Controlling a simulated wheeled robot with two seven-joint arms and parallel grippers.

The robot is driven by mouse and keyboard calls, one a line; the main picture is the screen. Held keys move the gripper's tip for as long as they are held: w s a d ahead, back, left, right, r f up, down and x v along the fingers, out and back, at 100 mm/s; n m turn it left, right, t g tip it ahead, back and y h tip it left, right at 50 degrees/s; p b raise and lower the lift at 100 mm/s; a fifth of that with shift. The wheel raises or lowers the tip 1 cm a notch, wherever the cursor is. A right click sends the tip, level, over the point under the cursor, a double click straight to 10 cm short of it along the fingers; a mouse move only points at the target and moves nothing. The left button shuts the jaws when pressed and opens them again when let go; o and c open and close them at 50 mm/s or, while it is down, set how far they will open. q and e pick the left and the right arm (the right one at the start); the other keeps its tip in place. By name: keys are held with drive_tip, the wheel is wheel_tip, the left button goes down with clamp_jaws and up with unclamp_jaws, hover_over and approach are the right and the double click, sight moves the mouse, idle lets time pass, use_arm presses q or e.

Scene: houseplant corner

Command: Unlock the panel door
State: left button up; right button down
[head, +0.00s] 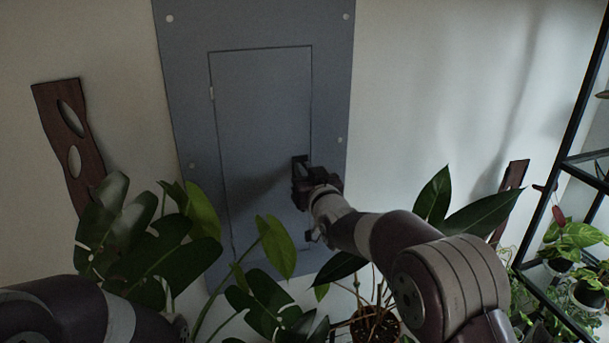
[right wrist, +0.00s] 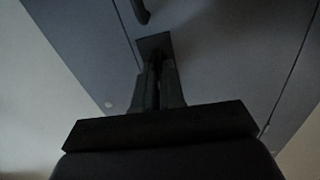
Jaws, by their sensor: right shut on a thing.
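The panel door (head: 262,110) is a blue-grey rectangle set in a larger blue-grey panel (head: 335,70) on the wall. It looks flush with its frame. A small dark latch plate (head: 299,159) sits near the door's right edge. My right gripper (head: 301,176) is at this plate and covers most of the latch. In the right wrist view my right gripper's fingers (right wrist: 158,82) are closed together against the dark plate (right wrist: 154,43). The part between them is mostly hidden. My left arm shows at the lower left, but its gripper does not.
Large leafy plants (head: 150,235) stand in front of the panel's lower part. A potted plant (head: 375,328) is below my right arm. A black shelf (head: 560,190) with plants stands at the right. A dark wooden piece (head: 72,140) is on the left wall.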

drive_tip(key=shift+w+d+f+m+b, duration=0.15)
drive_tip(key=shift+m+b, duration=1.15)
drive_tip(key=shift+m, duration=1.55)
drive_tip(key=shift+s+d+f+m+b, duration=0.1)
drive_tip(key=shift+m+b, duration=1.25)
drive_tip(key=shift+m, duration=1.55)
drive_tip(key=shift+w+d+f+m+b, duration=0.15)
drive_tip(key=shift+m+b, duration=1.15)
drive_tip(key=shift+m, duration=1.55)
drive_tip(key=shift+s, duration=0.1)
drive_tip(key=c, duration=1.2)
unclamp_jaws()
drive_tip(key=shift+d, duration=0.2)
drive_tip(key=shift+s, duration=0.1)
